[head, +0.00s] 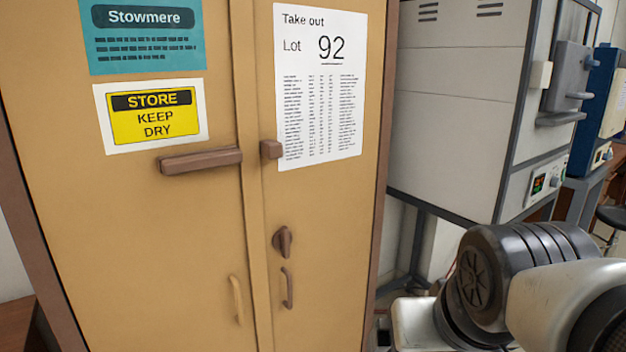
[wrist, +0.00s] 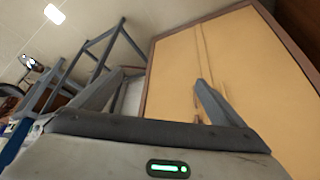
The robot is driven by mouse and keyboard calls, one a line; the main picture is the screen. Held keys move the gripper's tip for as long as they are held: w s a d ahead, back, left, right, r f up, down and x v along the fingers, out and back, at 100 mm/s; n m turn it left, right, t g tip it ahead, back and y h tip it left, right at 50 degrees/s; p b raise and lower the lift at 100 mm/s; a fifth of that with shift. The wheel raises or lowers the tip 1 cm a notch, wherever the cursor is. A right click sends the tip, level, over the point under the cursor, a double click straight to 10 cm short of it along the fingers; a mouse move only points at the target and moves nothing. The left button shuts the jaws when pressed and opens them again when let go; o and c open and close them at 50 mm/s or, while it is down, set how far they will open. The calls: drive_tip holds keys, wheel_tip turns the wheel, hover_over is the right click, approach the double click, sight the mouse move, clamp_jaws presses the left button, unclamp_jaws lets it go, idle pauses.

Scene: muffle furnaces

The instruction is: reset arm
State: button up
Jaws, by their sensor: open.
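My gripper (wrist: 159,80) shows in the wrist view with its two grey fingers spread wide apart. It is open, and nothing is between the fingers. A tan cabinet with a brown frame (wrist: 175,62) appears tilted beyond the fingers, apart from them as far as I can tell. In the head view my arm's dark joint and pale link are at the lower right, beside the cabinet (head: 215,235). My gripper is outside the head view.
The cabinet doors look shut, with a brown latch bar (head: 200,160), a knob (head: 283,242) and a posted "Lot 92" sheet (head: 320,90). A grey furnace (head: 455,110) stands on a dark stand at right, close behind my arm. A blue unit (head: 598,110) is beyond it.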

wheel_tip(320, 180, up, 16)
drive_tip(key=s+p, duration=0.1)
drive_tip(key=p, duration=1.4)
drive_tip(key=shift+s+a+r+p, duration=0.15)
drive_tip(key=shift+a+r+p, duration=0.1)
drive_tip(key=shift+a+p, duration=0.05)
drive_tip(key=shift+c, duration=0.2)
